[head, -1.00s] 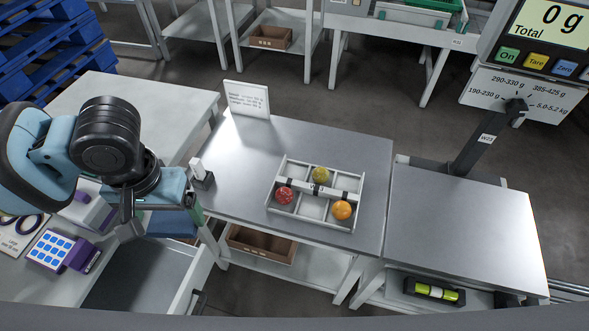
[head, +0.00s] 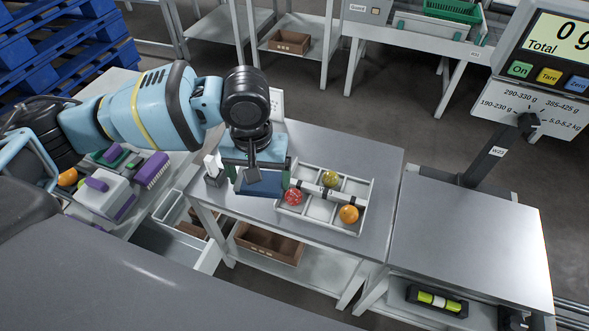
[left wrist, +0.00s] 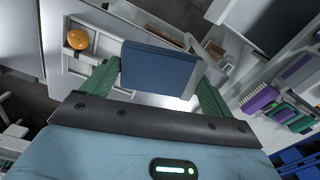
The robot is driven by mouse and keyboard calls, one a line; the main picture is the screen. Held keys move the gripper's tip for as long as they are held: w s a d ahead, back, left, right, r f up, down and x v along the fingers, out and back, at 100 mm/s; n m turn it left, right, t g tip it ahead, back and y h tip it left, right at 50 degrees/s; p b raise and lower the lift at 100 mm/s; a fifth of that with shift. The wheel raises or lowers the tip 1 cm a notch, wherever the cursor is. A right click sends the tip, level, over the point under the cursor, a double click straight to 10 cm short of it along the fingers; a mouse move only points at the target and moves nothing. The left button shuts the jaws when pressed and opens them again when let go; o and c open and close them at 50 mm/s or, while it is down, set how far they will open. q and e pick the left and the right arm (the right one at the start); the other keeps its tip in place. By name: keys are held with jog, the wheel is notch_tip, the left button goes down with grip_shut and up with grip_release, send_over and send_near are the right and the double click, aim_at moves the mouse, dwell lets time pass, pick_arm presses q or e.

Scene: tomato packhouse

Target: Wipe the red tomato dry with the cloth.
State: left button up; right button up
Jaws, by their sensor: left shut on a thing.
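The red tomato (head: 293,197) sits in the front left compartment of a white divided tray (head: 322,225) on the grey table. A yellow-green tomato (head: 330,179) and an orange tomato (head: 348,214) share the tray. My left gripper (head: 260,180) is shut on the dark blue cloth (head: 262,186), just left of the red tomato. Whether the cloth touches the tomato I cannot tell. In the left wrist view the cloth (left wrist: 160,67) spans between the green fingers and the orange tomato (left wrist: 77,39) shows beyond; the red tomato is hidden there. My right gripper is out of view.
A small white-and-dark holder (head: 214,172) stands on the table left of my gripper. A sign card (head: 277,105) stands behind my gripper. A scale display (head: 548,45) stands at the right. The table right of the tray and the neighbouring grey table (head: 465,235) are clear.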

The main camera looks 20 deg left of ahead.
pick_arm(q)
jog(key=w+d+f+n, duration=0.1)
jog(key=w+f+n, duration=0.1)
jog(key=w+f, duration=0.1)
jog(key=w+d+f+n+p, duration=0.1)
jog(key=w+f+n, duration=0.1)
jog(key=w+f, duration=0.1)
jog(key=w+d+f+n, duration=0.1)
jog(key=w+f+n, duration=0.1)
jog(key=w+f, duration=0.1)
jog(key=shift+w+d+f+p, duration=0.3)
jog(key=shift+w+d+p, duration=0.1)
jog(key=shift+w, duration=0.25)
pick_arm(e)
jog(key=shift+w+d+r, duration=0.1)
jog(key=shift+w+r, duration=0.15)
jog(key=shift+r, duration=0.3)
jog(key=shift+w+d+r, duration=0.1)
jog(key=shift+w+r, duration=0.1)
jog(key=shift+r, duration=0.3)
pick_arm(q)
jog(key=shift+f, duration=0.15)
